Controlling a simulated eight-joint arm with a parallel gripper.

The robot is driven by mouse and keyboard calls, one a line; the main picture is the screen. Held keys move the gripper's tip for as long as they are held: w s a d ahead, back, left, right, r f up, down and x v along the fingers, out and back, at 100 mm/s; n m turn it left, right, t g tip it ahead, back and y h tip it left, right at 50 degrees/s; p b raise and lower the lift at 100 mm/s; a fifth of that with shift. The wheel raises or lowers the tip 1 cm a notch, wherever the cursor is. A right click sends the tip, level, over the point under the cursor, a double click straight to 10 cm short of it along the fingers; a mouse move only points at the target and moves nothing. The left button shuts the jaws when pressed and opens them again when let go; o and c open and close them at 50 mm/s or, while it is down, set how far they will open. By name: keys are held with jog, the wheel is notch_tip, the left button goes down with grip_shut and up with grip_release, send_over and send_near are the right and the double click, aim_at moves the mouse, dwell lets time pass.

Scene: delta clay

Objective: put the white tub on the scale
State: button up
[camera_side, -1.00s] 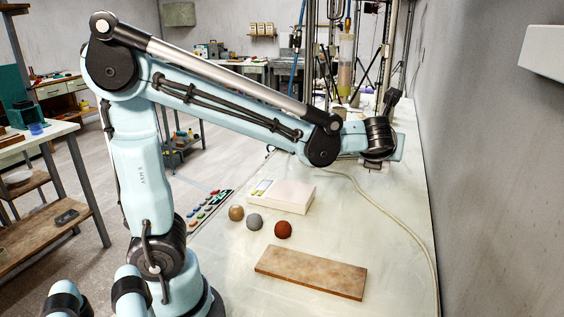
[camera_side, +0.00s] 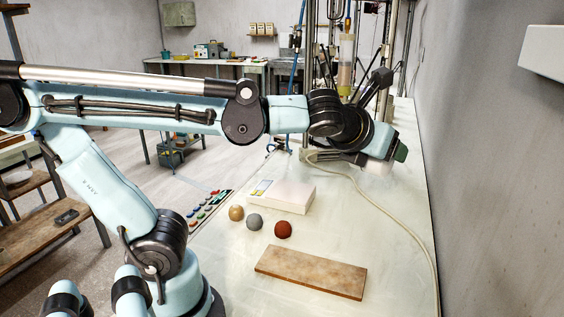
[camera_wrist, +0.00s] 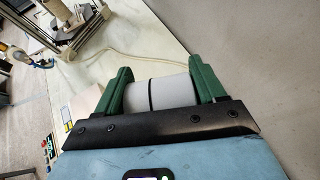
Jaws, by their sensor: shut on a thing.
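The white tub (camera_wrist: 160,92) sits between the two green fingers of my gripper (camera_wrist: 160,80) in the wrist view, with a dark line around its middle. My gripper is shut on it. In the side view my gripper (camera_side: 386,158) is toward the far right of the bench, and part of the tub (camera_side: 377,169) shows below it. I cannot tell whether the tub touches the bench. The scale (camera_side: 285,196) is a flat white box with a small display, nearer and to the left of my gripper. Nothing stands on it. Its edge shows at the left of the wrist view (camera_wrist: 88,100).
Tan (camera_side: 236,213), grey (camera_side: 254,222) and red (camera_side: 283,229) balls lie in front of the scale. A brown board (camera_side: 311,272) lies nearer. A pale cable (camera_side: 398,219) runs along the bench's right side. Stands and rods rise behind.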

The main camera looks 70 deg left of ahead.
notch_tip(320, 180, up, 2)
jog(key=shift+a+r+h, duration=0.1)
jog(key=shift+r+h, duration=0.1)
jog(key=shift+h, duration=0.1)
jog(key=shift+w+r, duration=0.1)
jog(key=shift+r, duration=0.15)
jog(key=shift+w+a+r, duration=0.1)
jog(key=shift+w+a, duration=0.15)
jog(key=w+a+f+n+g+y, duration=0.4)
jog(key=w+a, duration=0.3)
jog(key=a, duration=0.4)
jog(key=w+a+f+n+g+y, duration=0.25)
jog(key=w+a+f+n, duration=0.35)
jog(key=a, duration=0.4)
jog(key=a+f+n+g+y, duration=0.1)
jog(key=a+f+g, duration=0.1)
jog(key=a+f, duration=0.5)
jog(key=shift+a+f+n+y, duration=0.3)
jog(key=shift+a+n+y, duration=0.1)
jog(key=shift+a, duration=0.55)
jog(key=shift+w+g, duration=0.1)
jog(key=shift+g, duration=0.15)
